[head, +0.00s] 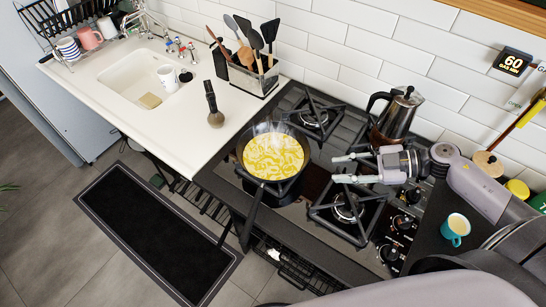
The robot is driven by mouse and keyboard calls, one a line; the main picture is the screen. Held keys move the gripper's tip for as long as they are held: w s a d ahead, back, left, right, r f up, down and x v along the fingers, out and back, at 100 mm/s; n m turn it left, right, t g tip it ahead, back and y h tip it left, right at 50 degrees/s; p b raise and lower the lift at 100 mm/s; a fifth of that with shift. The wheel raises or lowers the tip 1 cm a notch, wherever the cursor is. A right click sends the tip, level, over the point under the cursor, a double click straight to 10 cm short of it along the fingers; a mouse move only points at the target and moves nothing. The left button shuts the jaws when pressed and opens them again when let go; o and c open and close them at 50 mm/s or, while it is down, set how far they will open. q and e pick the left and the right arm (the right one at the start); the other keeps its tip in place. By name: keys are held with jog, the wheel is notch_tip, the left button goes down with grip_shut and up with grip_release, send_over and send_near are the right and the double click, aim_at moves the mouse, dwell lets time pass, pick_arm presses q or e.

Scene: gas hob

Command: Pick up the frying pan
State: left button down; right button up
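A dark frying pan (257,198) sits on the front-left burner of the gas hob (291,209). It holds a yellow, egg-like mixture (273,156), and faint steam shows above it. Its handle points toward the front edge and sticks out past the hob. My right gripper (337,168) comes in from the right, over the hob to the right of the pan. Its two pale-tipped fingers are apart, pointing left toward the pan, with nothing between them. It is clear of the pan and its handle. My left gripper does not show.
A metal moka pot (397,115) stands behind my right gripper. A teal cup (455,229) is on the dark counter at right. Counter between sink and hob is mostly clear.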

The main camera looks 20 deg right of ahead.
jog(key=p, duration=0.3)
send_over(282, 177)
jog(key=s+d, duration=0.3)
jog(key=s, duration=0.1)
notch_tip(282, 177, down, 4)
jog(key=shift+g, duration=0.3)
jog(key=p+x, duration=0.1)
jog(key=x, duration=0.3)
jog(key=shift+a+f, duration=0.2)
jog(key=shift+a, duration=0.15)
jog(key=shift+w+a+f, duration=0.1)
jog(key=shift+a+f, duration=0.2)
jog(key=shift+a, duration=0.1)
jog(key=shift+c, duration=0.6)
grip_shut()
jog(key=shift+r, duration=0.1)
